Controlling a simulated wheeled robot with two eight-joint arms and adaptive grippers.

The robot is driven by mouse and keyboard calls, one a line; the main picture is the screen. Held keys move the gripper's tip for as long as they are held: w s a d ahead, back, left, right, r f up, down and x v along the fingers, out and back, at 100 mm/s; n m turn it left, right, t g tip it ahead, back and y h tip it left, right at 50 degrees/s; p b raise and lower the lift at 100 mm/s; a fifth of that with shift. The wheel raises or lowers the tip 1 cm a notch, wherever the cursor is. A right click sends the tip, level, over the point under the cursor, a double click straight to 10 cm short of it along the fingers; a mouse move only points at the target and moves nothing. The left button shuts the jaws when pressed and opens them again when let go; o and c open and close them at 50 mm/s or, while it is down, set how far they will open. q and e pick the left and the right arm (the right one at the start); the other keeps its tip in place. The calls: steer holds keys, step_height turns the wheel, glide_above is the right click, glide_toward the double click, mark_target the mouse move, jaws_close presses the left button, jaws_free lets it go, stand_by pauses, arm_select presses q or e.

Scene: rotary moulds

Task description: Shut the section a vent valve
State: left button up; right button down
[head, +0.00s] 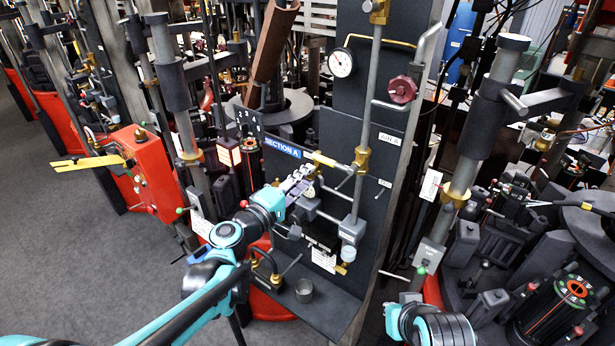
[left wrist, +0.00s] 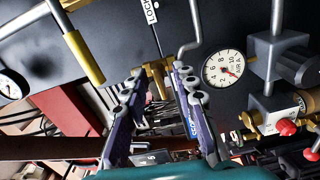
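The Section A panel, with its blue label (head: 287,148), stands in the middle of the head view. My left gripper (head: 302,176) is in front of the panel, just below and right of that label. In the left wrist view its two purple fingers (left wrist: 157,80) are apart, with a small brass fitting (left wrist: 156,72) showing between or behind the tips. I cannot tell whether they touch it. No readable vent label shows, so which fitting is the vent valve is unclear.
A pressure gauge (left wrist: 223,68) is close right of the fingers, with red knobs (left wrist: 286,127) below it. A dark red handwheel (head: 402,89) and another gauge (head: 341,63) are higher on the panel. A grey cup (head: 304,290) stands on the lower shelf.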

arm_select(q)
steer(key=v, duration=1)
steer(key=shift+s+a, duration=0.15)
steer(key=shift+s, duration=0.2)
steer(key=s+f+m+g+y+b, duration=0.3)
steer(key=s+f+m+g+b, duration=0.4)
steer(key=f, duration=0.6)
steer(key=s+a+f+m+y+b, duration=0.1)
steer(key=s+a+f+m+y, duration=0.1)
steer(key=s+a+f+y, duration=0.5)
steer(key=s+a+f, duration=0.3)
steer(key=shift+s+a+m+g+y+b, duration=0.2)
steer(key=shift+m+g+y+b, duration=0.1)
steer(key=shift+m+b, duration=0.1)
steer(key=shift+f, duration=0.2)
